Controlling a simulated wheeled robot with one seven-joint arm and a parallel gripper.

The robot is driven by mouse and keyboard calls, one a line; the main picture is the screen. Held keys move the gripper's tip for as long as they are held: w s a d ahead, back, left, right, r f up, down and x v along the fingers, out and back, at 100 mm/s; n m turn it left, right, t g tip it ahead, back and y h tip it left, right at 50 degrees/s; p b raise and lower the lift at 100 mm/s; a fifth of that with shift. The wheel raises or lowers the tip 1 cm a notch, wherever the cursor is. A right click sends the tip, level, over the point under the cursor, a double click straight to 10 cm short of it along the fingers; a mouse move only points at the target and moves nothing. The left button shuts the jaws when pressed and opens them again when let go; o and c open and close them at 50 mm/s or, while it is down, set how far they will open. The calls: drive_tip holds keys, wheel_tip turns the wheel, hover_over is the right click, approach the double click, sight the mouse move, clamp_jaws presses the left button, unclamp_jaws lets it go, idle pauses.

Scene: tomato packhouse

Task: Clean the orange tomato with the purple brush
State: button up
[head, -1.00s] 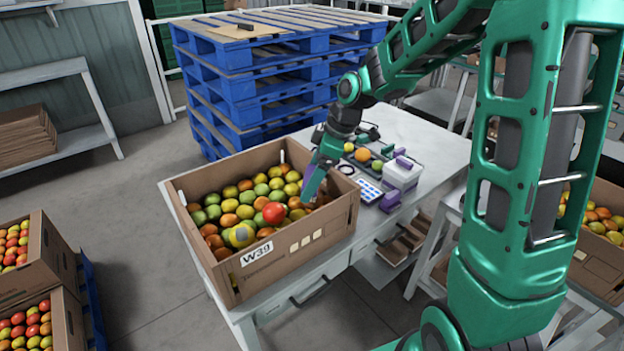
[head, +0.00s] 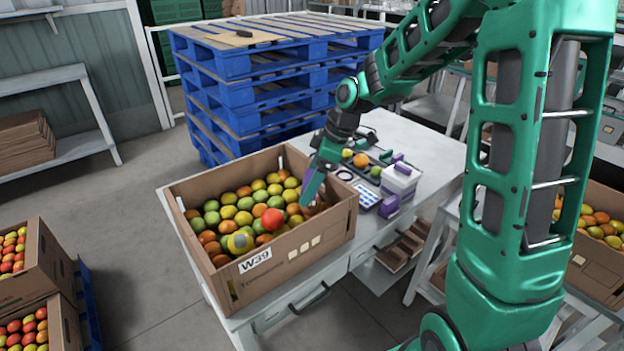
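An orange tomato (head: 361,160) sits among other tomatoes on a dark tray on the white table. My gripper (head: 308,193) points down over the right end of the cardboard box marked W39 (head: 262,277), close to the tomatoes there. A small purple patch (head: 304,184) shows beside its green finger. I cannot tell whether this is the brush or part of the gripper, nor whether the fingers are open or shut. Another purple object (head: 388,207) lies on the table right of the box, too small to identify surely as the brush.
The box holds several mixed tomatoes, with a red-orange one (head: 272,219) on top. A white container (head: 399,180) with purple on it and a blue-and-white panel (head: 367,197) stand on the table. Blue pallets (head: 240,65) are stacked behind. The table's back right (head: 430,140) is clear.

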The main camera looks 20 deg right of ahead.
drive_tip(key=shift+s+a, duration=0.45)
drive_tip(key=shift+s, duration=0.4)
drive_tip(key=shift+s+a, duration=0.4)
drive_tip(key=shift+s, duration=0.4)
drive_tip(key=shift+w, duration=0.1)
drive_tip(key=shift+w+d, duration=0.35)
drive_tip(key=shift+w, duration=0.25)
drive_tip(key=shift+w+d, duration=0.3)
drive_tip(key=shift+w, duration=0.35)
drive_tip(key=shift+w+d, duration=0.35)
drive_tip(key=shift+w, duration=0.25)
drive_tip(key=shift+r, duration=0.1)
drive_tip(key=shift+r, duration=2.9)
drive_tip(key=shift+d, duration=0.1)
